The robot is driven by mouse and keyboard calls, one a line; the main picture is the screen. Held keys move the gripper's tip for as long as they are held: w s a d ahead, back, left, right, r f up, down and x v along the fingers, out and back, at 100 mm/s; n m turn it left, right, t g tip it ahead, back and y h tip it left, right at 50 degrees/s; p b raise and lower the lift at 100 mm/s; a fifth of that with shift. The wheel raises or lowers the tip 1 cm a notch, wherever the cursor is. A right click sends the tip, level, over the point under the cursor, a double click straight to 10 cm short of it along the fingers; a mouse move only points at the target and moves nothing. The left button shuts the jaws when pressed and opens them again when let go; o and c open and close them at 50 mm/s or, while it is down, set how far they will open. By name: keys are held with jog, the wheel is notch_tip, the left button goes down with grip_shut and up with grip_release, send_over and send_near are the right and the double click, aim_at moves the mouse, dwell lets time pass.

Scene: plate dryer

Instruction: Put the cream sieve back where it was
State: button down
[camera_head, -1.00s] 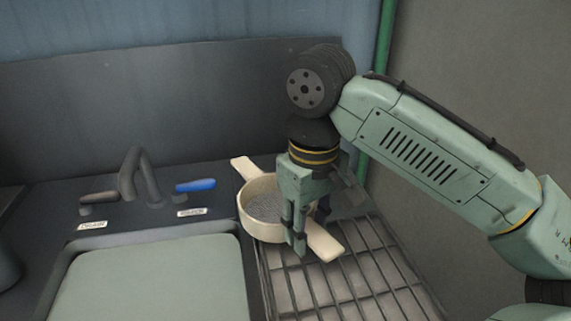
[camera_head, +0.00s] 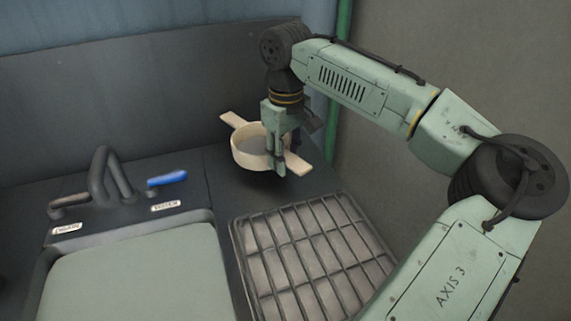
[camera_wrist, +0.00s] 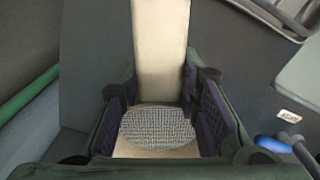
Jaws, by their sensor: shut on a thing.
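The cream sieve (camera_head: 248,150) is a round pan with a grey mesh and two flat handles on opposite sides. My gripper (camera_head: 283,165) points down and is shut on it near its right handle. The sieve is held roughly level in front of the dark back wall, beyond the rack, with dark shading under it. It looks raised off the counter, but the gap is hard to judge. In the wrist view the mesh (camera_wrist: 157,128) and one long handle show between the two finger pads.
The wire drying rack (camera_head: 236,262) is empty and lies to the right of the sink (camera_head: 135,275). A dark faucet (camera_head: 100,175) and a blue lever (camera_head: 167,179) stand left of the sieve. A green pipe (camera_head: 334,110) and side wall bound the right.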

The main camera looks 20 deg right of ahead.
jog(key=shift+s+f, duration=0.1)
jog(key=shift+f, duration=1.55)
jog(key=shift+f, duration=0.15)
jog(key=c, duration=1.2)
grip_release()
notch_tip(320, 180, up, 12)
jog(key=shift+r+b, duration=0.2)
jog(key=shift+b, duration=0.2)
